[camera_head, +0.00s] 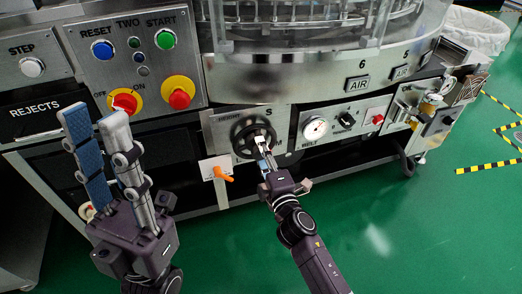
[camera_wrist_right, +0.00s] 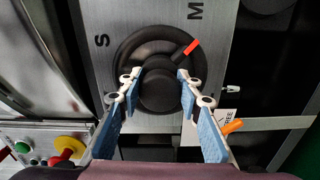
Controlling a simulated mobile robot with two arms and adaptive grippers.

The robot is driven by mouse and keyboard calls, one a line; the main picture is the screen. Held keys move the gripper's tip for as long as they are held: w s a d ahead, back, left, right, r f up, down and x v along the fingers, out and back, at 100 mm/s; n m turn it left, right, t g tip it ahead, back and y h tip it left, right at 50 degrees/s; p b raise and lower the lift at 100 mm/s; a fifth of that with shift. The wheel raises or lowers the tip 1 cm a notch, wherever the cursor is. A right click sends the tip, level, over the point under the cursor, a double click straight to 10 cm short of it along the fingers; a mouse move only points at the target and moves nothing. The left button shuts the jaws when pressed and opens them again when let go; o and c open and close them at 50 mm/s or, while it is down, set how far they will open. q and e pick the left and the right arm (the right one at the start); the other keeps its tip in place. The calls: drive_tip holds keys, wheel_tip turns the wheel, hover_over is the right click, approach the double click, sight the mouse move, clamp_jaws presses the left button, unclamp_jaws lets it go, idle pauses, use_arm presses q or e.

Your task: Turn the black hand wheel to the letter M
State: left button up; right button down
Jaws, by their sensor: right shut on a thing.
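The black hand wheel (camera_head: 240,127) is on the grey front panel in the head view. In the right wrist view the wheel (camera_wrist_right: 127,52) fills the middle, with a raised round hub. A red-orange mark (camera_wrist_right: 191,47) on its rim points to the upper right, near the letter M (camera_wrist_right: 195,10) but not straight at it. The letter S (camera_wrist_right: 102,41) is left of the wheel. My right gripper (camera_head: 262,143) is shut on the hub, with one finger at each side in the wrist view (camera_wrist_right: 158,77). My left gripper (camera_head: 93,112) is open and empty, in front of the lower left panel.
A button panel (camera_head: 100,65) with red, blue and green buttons is at the upper left. An orange-handled part (camera_head: 222,174) hangs just below the wheel.

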drive_tip(key=shift+n, duration=1.1)
drive_tip(key=c, duration=1.4)
unclamp_jaws()
drive_tip(key=shift+o, duration=0.2)
drive_tip(key=v, duration=1.2)
